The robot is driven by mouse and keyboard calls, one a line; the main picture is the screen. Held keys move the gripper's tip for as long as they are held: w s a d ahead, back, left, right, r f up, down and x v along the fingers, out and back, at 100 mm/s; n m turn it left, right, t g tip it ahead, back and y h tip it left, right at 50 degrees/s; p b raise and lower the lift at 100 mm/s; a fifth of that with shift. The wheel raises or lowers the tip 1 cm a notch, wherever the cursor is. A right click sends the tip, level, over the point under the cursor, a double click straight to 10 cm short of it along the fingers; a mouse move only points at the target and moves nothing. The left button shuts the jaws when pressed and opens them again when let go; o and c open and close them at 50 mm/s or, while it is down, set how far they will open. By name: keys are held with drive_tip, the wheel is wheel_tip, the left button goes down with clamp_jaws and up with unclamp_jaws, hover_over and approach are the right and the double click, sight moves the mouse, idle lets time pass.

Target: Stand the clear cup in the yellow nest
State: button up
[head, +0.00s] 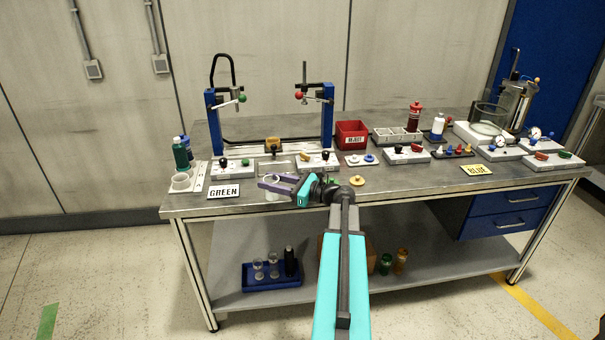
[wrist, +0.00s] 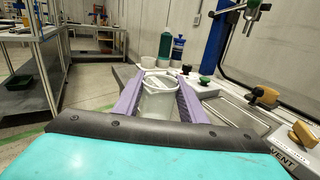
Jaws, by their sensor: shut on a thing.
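The clear cup (wrist: 158,100) is upright between the two purple fingers of my gripper (wrist: 160,92) in the wrist view. My gripper is shut on it. In the head view, my gripper (head: 276,184) is over the front edge of the bench, and the cup (head: 272,188) shows as a pale shape at the fingers. I cannot tell whether either is the yellow nest.
A white cup (head: 180,181) stands on a pale plate at the bench's left end, near green and blue bottles (head: 180,152).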

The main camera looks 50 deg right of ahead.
drive_tip(key=w+a+f+n+g+y, duration=0.1)
drive_tip(key=a+n+g+y, duration=0.1)
drive_tip(key=a, duration=1.2)
drive_tip(key=w+a+f+n+g+y, duration=0.1)
drive_tip(key=w+a+n+g+y, duration=0.1)
drive_tip(key=a, duration=1.3)
drive_tip(key=w+a+f+n+g+y, duration=0.1)
drive_tip(key=a+y, duration=0.3)
drive_tip(key=a, duration=1)
drive_tip(key=shift+w+a+f+n+g, duration=0.15)
drive_tip(key=shift+w+f+n+g, duration=0.2)
drive_tip(key=shift+n+g, duration=0.45)
